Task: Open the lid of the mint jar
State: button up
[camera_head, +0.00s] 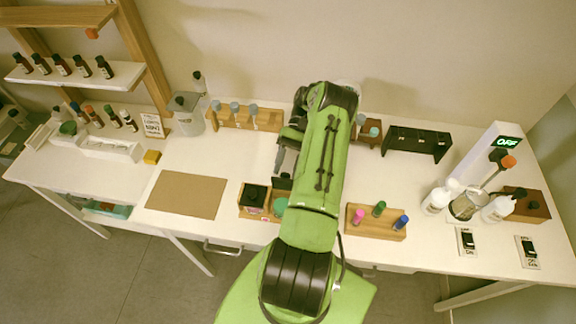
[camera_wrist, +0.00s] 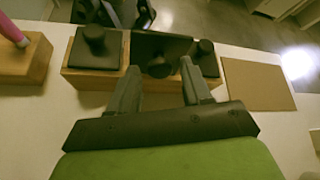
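A wooden box (camera_wrist: 85,78) holds jars with black, knobbed lids. It also shows in the head view (camera_head: 247,213), partly behind my arm. In the wrist view, a middle lid (camera_wrist: 158,46) lies between a left lid (camera_wrist: 95,46) and a right lid (camera_wrist: 204,58). My gripper (camera_wrist: 160,67) is open, with one finger on each side of the middle lid's knob; contact cannot be told. In the head view a pink label and a teal label show on the box front, but I cannot read which jar is mint.
A wooden rack (camera_head: 376,229) with pink, green and blue-capped bottles stands right of the box. A brown board (camera_head: 186,195) lies to the left. A black box (camera_head: 417,143) and a wooden rack of grey-topped bottles (camera_head: 244,119) stand behind.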

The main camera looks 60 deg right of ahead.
jog(key=shift+o, duration=0.5)
jog(key=shift+r, duration=0.1)
notch_tip(320, 180, up, 10)
